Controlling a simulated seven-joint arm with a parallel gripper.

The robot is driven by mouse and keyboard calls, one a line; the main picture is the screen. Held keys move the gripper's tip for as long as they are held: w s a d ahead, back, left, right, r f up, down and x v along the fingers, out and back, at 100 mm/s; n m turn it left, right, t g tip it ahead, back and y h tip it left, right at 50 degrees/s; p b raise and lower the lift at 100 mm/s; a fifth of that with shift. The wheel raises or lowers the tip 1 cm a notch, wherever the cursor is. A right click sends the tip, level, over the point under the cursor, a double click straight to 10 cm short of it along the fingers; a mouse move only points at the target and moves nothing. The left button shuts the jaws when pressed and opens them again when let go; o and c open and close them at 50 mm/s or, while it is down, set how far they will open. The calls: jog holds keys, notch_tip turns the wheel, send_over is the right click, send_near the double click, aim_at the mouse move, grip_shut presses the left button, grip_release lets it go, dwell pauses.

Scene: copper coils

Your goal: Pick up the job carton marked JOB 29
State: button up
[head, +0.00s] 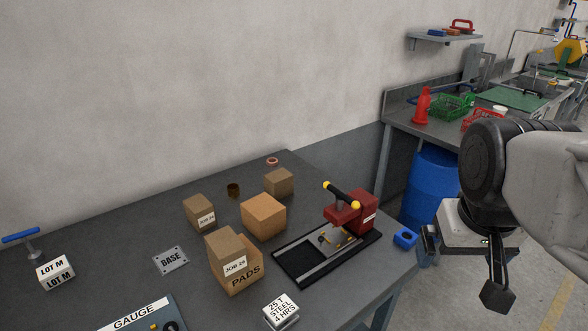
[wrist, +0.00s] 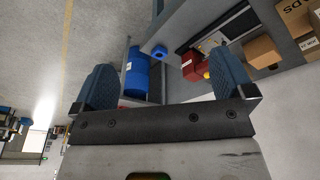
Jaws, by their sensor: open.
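A small brown carton (head: 198,208) stands on the grey bench with a white JOB label whose last digit is too small to read surely. Another brown carton (head: 226,245) with a JOB label, seemingly 26, sits in an open box marked PADS (head: 246,282). Two more cartons show no readable label: an orange-brown one (head: 264,214) in the middle and a smaller one (head: 279,182) behind it. My gripper (head: 462,265) is open and empty, off the bench's right side, far from the cartons. Its spread fingers also show in the wrist view (wrist: 165,82).
A red press (head: 350,213) on a black base stands between the cartons and my gripper. A blue block (head: 405,238) is at the bench's right edge, and a blue barrel (head: 431,185) stands beyond it. A BASE plate (head: 170,260) and a weight marked 25 T (head: 281,311) lie nearby.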

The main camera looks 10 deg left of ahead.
jog(key=w+a+r+n+h, duration=0.1)
jog(key=w+r+n, duration=0.15)
jog(key=w, duration=0.35)
jog(key=w+a+r+n+h, duration=0.1)
jog(key=w+n, duration=0.2)
jog(key=w, duration=0.3)
jog(key=n+t+h, duration=0.6)
jog(key=n, duration=1.5)
send_over(274, 176)
jog(key=s+a, duration=0.4)
notch_tip(274, 176, down, 4)
notch_tip(274, 176, down, 23)
jog(key=shift+s+f, duration=0.15)
jog(key=shift+f, duration=0.05)
jog(key=shift+x, duration=1.25)
